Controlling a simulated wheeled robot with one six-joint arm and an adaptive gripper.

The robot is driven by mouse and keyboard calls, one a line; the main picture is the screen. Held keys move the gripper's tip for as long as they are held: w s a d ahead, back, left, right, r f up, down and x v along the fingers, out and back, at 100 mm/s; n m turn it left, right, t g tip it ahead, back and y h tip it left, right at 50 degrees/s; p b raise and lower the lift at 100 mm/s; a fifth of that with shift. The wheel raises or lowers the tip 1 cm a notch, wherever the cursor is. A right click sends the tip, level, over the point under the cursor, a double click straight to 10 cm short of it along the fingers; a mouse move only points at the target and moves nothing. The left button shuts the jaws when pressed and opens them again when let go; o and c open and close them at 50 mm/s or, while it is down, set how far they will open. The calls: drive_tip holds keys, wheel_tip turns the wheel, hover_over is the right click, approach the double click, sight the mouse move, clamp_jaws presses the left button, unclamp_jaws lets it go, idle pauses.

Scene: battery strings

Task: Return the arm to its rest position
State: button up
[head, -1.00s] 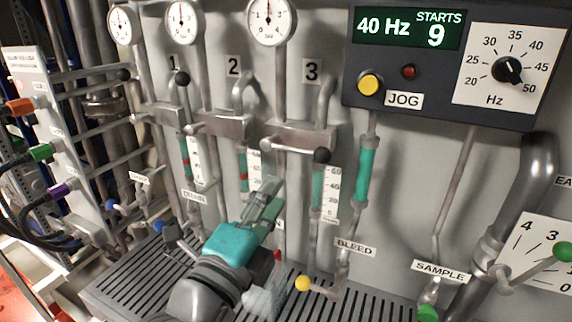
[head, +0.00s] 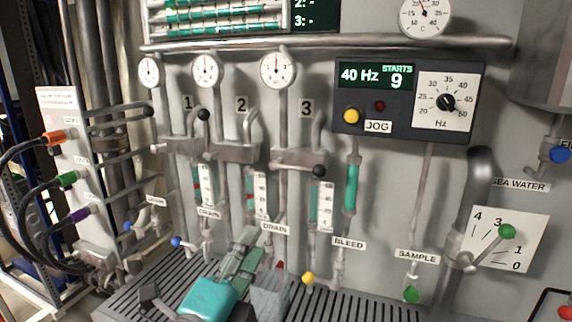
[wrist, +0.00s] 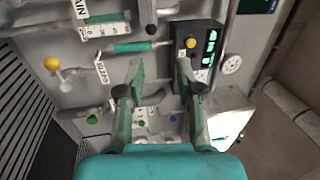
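My gripper (head: 246,242) shows at the bottom middle of the head view, above the slatted grating (head: 335,302). It has a teal body and green-grey fingers pointing up toward the wall panel. In the wrist view my gripper (wrist: 160,72) has its two fingers spread apart with nothing between them. It is open and empty. It appears apart from the panel, though the exact gap is hard to tell.
The panel carries a control box with a dial (head: 446,102) and a yellow JOG button (head: 351,116). A yellow BLEED knob (head: 308,278), green SAMPLE knob (head: 411,294) and green-knobbed lever (head: 507,231) stick out. Cabled connectors (head: 68,179) stand at left.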

drive_tip(key=w+d+f+n+y, duration=0.1)
drive_tip(key=d+f+n+y, duration=0.2)
drive_tip(key=f+n, duration=0.45)
drive_tip(key=d+f+n+y, duration=0.3)
drive_tip(key=f+n, duration=0.1)
drive_tip(key=f, duration=0.7)
drive_tip(key=s+d+f+n+g+y, duration=0.1)
drive_tip(key=s+d+f+n, duration=0.25)
drive_tip(key=f, duration=0.25)
drive_tip(key=s+d+f+n+g+y, duration=0.1)
drive_tip(key=s+d+f+n, duration=0.25)
drive_tip(key=f, duration=0.35)
drive_tip(key=s+d+f+n+g, duration=0.1)
drive_tip(key=s+d+f, duration=0.1)
drive_tip(key=s, duration=0.3)
drive_tip(key=s+d+f+n+y, duration=0.1)
drive_tip(key=s+d+f, duration=0.1)
drive_tip(key=s+f, duration=0.15)
drive_tip(key=s+d+f+n+g, duration=0.1)
drive_tip(key=s+d+f, duration=0.1)
drive_tip(key=s, duration=0.4)
drive_tip(key=s+d+r+h, duration=0.1)
drive_tip(key=s+d, duration=0.1)
drive_tip(key=s, duration=0.6)
drive_tip(key=s+d+r+h, duration=0.1)
drive_tip(key=s+d, duration=0.2)
drive_tip(key=s, duration=0.4)
drive_tip(key=shift+s+r, duration=0.25)
drive_tip(key=shift+s, duration=0.1)
